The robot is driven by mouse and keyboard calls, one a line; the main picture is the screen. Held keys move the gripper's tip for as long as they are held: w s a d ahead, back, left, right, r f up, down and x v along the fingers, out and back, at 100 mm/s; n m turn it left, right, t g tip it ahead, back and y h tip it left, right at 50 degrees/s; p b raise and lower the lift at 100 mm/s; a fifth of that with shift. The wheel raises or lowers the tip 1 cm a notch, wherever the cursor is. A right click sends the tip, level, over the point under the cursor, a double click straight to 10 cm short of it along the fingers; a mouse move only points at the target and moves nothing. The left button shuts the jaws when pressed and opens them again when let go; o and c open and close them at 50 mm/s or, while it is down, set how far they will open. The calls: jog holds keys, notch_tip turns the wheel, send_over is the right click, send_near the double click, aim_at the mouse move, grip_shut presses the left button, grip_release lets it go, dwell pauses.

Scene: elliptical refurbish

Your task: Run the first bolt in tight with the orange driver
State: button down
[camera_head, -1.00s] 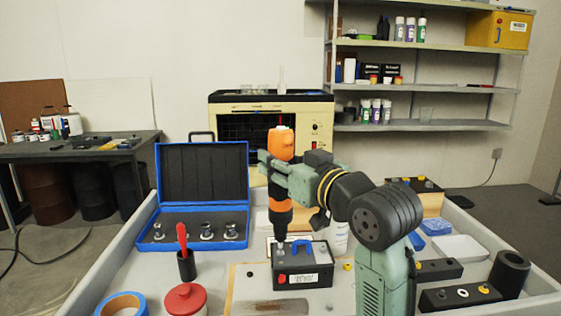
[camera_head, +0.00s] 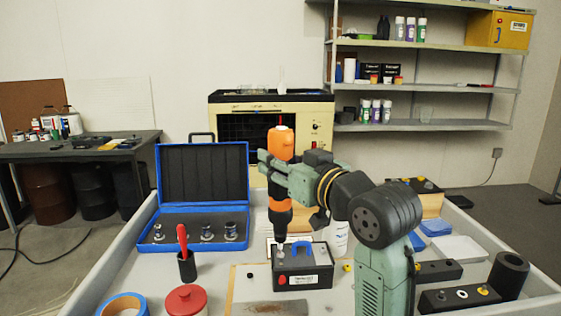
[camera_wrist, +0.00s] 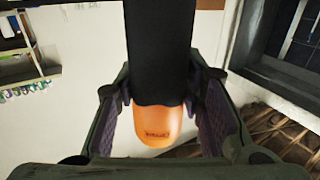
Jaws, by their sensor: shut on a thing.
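The orange driver (camera_head: 281,143) stands upright in the head view, with a black and orange lower body and its bit end pointing down. My gripper (camera_head: 276,172) is shut around its body. In the wrist view my gripper (camera_wrist: 160,98) has a finger on each side of the driver, whose black grip and orange end (camera_wrist: 158,125) show. The driver's tip meets, or is just above, a silver bolt (camera_head: 281,250) at the left of the black box (camera_head: 303,266). I cannot tell how deep the bolt sits.
The blue case (camera_head: 202,243) stands open at left with several sockets. A red-handled tool in a black cup (camera_head: 187,267), a red-lidded jar (camera_head: 186,301) and blue tape (camera_head: 122,306) are nearby. Black blocks (camera_head: 445,299) and a black cylinder (camera_head: 510,272) lie at right.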

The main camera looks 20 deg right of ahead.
aim_at(281, 127)
jog(key=shift+r+p, duration=3.3)
jog(key=shift+r, duration=1)
